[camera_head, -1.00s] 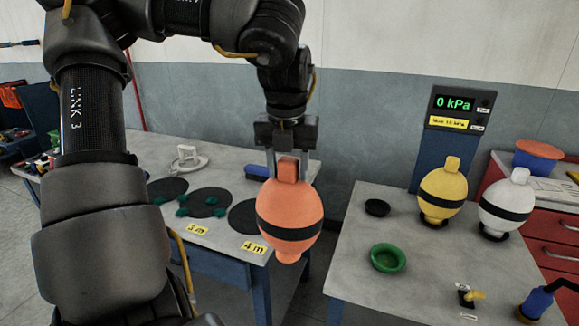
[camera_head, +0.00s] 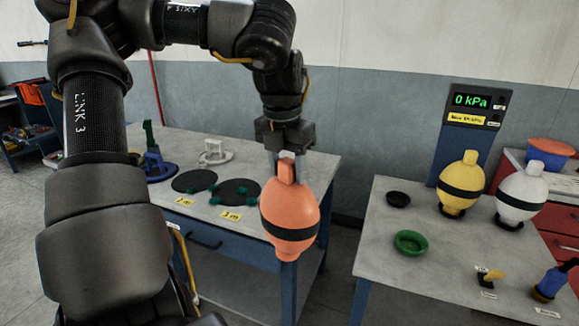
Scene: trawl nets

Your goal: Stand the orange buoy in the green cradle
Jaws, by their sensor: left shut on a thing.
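The orange buoy (camera_head: 289,208), with a black band, hangs upright with its neck up. My left gripper (camera_head: 287,158) is shut on its neck from above and holds it in the air at the right end of the left table. The green cradle (camera_head: 410,243) is an empty green ring on the right table, to the right of the buoy and apart from it. My right gripper does not show.
A yellow buoy (camera_head: 460,187) and a white buoy (camera_head: 521,193) stand on the right table (camera_head: 385,285), near a black ring (camera_head: 398,198) and a pressure display (camera_head: 470,101) reading 0 kPa. A gap parts it from the left table (camera_head: 330,165).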

